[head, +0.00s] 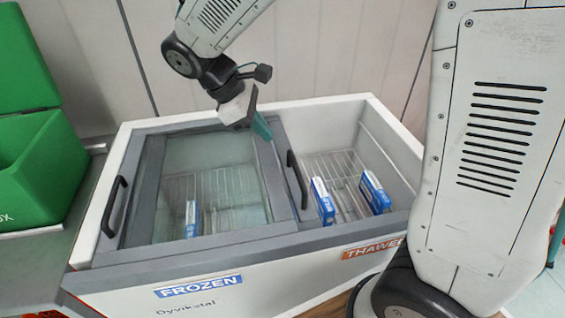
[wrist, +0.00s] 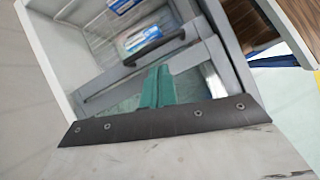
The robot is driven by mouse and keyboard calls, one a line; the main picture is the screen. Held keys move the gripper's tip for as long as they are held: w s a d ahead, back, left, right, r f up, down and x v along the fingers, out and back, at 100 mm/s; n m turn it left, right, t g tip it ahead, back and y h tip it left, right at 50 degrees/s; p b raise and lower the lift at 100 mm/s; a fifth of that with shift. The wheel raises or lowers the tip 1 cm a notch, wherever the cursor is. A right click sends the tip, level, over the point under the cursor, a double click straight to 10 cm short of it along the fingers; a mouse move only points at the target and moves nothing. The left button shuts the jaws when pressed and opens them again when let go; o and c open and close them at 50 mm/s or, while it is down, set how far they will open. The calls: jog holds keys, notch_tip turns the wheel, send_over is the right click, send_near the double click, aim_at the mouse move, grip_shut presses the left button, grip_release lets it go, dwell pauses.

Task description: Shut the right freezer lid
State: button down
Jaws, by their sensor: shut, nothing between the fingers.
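The chest freezer (head: 240,280) has a left bay marked FROZEN and a right bay marked THAWED. The right bay is open, showing its wire rack. Grey-framed glass covers the left bay. The right lid (head: 283,185) appears slid left over that side, with its dark handle (head: 297,178) beside the open bay. The handle also shows in the wrist view (wrist: 155,48). My gripper (head: 263,129) is shut and empty, teal fingers together, over the rear part of the lid frame, left of the opening. In the wrist view, the fingers (wrist: 157,76) point towards the frame. I cannot tell whether they touch it.
Blue-and-white boxes (head: 322,200) (head: 374,192) stand in the right bay; another (head: 191,219) shows through the left glass. A second dark handle (head: 112,206) is at the far left. Green crates (head: 40,170) stand on a counter at left. A panelled wall (head: 330,50) is behind.

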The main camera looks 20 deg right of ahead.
jog(key=w+a+f+n+h, duration=0.2)
jog(key=w+a+f+n, duration=0.15)
jog(key=f, duration=0.25)
jog(key=x, duration=0.8)
jog(key=shift+w+f, duration=0.1)
jog(key=shift+f, duration=0.3)
jog(key=shift+s+d+f, duration=0.1)
jog(key=shift+s+d, duration=0.05)
jog(key=shift+d, duration=0.45)
jog(key=shift+s+d+f, duration=0.1)
jog(key=shift+d, duration=0.55)
jog(key=shift+s+d+f, duration=0.1)
jog(key=shift+d+f, duration=0.05)
jog(key=shift+d, duration=0.45)
jog(key=shift+d, duration=0.1)
